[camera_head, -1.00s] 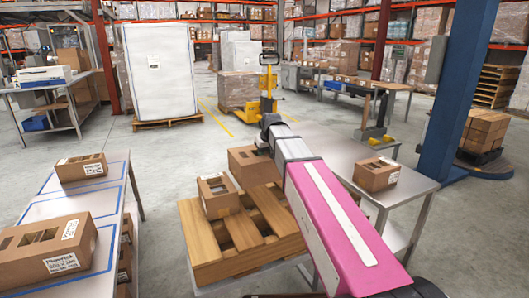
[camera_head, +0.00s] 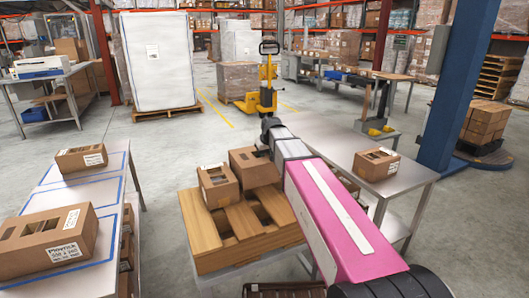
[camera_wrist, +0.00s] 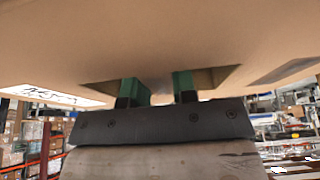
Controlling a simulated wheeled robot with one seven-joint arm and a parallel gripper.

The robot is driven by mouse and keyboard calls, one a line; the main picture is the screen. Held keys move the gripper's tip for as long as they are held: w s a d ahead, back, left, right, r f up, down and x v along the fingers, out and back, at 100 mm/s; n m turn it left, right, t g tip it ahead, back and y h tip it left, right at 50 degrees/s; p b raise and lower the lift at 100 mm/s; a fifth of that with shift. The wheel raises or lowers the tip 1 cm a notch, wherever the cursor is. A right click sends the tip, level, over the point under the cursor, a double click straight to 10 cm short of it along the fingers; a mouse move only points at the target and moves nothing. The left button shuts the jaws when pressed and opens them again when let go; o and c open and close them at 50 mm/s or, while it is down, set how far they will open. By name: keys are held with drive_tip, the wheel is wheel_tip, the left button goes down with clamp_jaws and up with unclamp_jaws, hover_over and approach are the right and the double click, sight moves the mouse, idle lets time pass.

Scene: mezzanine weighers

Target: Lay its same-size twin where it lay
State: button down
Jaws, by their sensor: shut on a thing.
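My gripper (camera_wrist: 160,90) is shut on a brown cardboard box (camera_wrist: 160,40) with cut-out openings; its green fingers reach into the openings. In the head view the held box (camera_head: 250,169) hangs below my arm's end, over or near the far edge of a wooden pallet (camera_head: 205,232); whether it touches cannot be told. My arm hides its right part. A similar box (camera_head: 217,188) stands on the pallet's far left corner. Another box (camera_head: 375,165) stands on the right steel table. A small box (camera_head: 80,161) and a larger, labelled one (camera_head: 35,255) stand on the left table.
The left table (camera_head: 75,190) has blue tape outlines. The steel table (camera_head: 330,138) extends right, near a blue column (camera_head: 455,100). A yellow pallet jack (camera_head: 265,85) and a wrapped tall load (camera_head: 158,60) stand behind. Open floor lies between the left table and pallet.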

sight(264, 163)
drive_tip(key=shift+f, duration=2.35)
drive_tip(key=shift+f, duration=0.25)
drive_tip(key=c, duration=0.8)
unclamp_jaws()
drive_tip(key=shift+c, duration=0.2)
drive_tip(key=v, duration=1)
drive_tip(key=shift+s+r, duration=0.1)
drive_tip(key=shift+r, duration=0.3)
